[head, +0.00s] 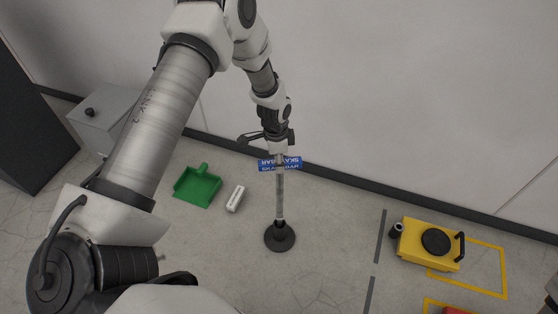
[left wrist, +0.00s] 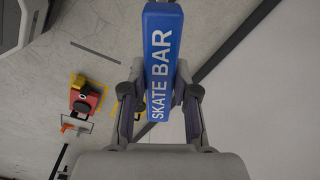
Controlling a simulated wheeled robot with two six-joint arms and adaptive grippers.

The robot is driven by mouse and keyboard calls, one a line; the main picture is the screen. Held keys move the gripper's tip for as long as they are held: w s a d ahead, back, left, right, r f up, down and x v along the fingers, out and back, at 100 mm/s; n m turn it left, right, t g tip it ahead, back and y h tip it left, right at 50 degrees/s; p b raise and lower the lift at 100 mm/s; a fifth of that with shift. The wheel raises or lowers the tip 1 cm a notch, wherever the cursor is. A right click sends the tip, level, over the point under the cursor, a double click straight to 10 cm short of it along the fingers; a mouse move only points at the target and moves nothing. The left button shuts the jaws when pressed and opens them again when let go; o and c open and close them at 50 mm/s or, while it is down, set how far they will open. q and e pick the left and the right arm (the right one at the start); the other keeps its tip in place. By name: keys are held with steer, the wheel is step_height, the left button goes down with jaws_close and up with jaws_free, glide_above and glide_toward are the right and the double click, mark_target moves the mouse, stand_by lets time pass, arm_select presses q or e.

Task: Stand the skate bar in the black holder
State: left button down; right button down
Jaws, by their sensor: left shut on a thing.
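The skate bar (head: 280,198) is a grey pole with a blue labelled block near its top. My left gripper (head: 279,150) is shut on it at the top end, and the pole hangs down about upright. In the left wrist view the blue face reading SKATE BAR (left wrist: 160,60) runs between the two fingers (left wrist: 158,108). The black holder (head: 281,243) is a round base on the floor with a short socket. The pole's lower end meets the socket in the head view; I cannot tell whether it is inside or just above. My right gripper is not in view.
A green dustpan (head: 197,187) and a small white block (head: 235,199) lie left of the holder. A yellow machine (head: 430,246) stands at the right by yellow floor lines. A grey cabinet (head: 103,118) is at the left. The wall is behind. Floor around the holder is clear.

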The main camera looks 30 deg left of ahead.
mark_target(279, 175)
arm_select(q)
steer(key=shift+f, duration=0.15)
steer(key=shift+f+b, duration=0.8)
steer(key=shift+f, duration=0.3)
steer(key=shift+f+b, duration=0.85)
steer(key=shift+f, duration=0.25)
steer(key=shift+f+b, duration=0.8)
steer(key=shift+f, duration=0.3)
